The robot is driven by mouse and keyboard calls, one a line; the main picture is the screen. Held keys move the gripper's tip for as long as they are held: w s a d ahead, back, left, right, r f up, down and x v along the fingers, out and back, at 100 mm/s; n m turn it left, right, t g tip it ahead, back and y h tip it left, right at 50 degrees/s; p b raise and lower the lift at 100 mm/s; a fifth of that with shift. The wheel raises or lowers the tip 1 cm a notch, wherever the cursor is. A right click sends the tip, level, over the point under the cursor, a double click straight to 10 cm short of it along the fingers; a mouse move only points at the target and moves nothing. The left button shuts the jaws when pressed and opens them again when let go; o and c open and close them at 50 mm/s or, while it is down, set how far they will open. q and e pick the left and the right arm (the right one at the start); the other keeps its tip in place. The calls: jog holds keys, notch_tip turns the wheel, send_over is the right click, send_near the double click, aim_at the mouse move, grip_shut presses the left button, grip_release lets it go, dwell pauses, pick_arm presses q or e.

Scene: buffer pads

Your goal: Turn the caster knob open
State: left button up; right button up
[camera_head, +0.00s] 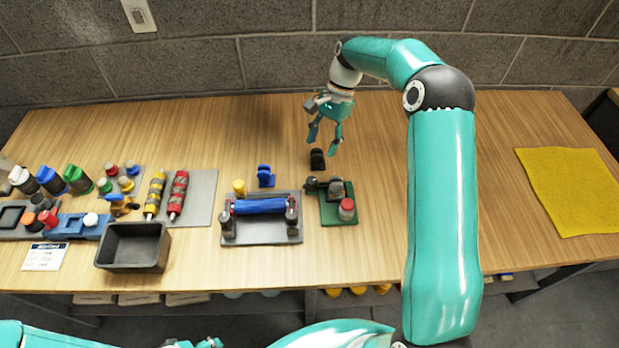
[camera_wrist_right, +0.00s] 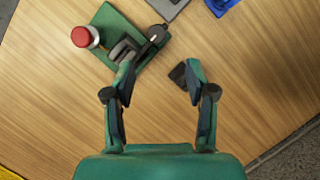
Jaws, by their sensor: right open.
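A green plate (camera_head: 325,217) on the table carries a dark grey fixture (camera_head: 336,187), a black round knob (camera_head: 310,183) at its left corner and a red-topped cylinder (camera_head: 347,206). I cannot tell for sure which part is the caster knob. In the right wrist view the green plate (camera_wrist_right: 107,17) is at upper left, with the red top (camera_wrist_right: 81,37), the fixture (camera_wrist_right: 122,50) and the black knob (camera_wrist_right: 157,33). My right gripper (camera_head: 322,146) is open and empty above the table, behind the plate. Teal parts, likely my left gripper (camera_head: 195,344), barely show at the bottom edge.
A small black block (camera_head: 317,159) stands under my right gripper. Left of the plate are a blue clip (camera_head: 265,175) and a grey tray (camera_head: 262,239) with a blue roller. A black bin (camera_head: 133,265) is further left. A yellow cloth (camera_head: 570,190) lies right, with bare table between.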

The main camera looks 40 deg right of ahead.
aim_at(312, 179)
jog(key=p+x, duration=0.1)
jog(key=x, duration=0.4)
jog(key=p+x, duration=0.1)
jog(key=x, duration=0.5)
jog(key=shift+s, duration=0.25)
jog(key=shift+a+f, duration=0.2)
jog(key=shift+f, duration=0.45)
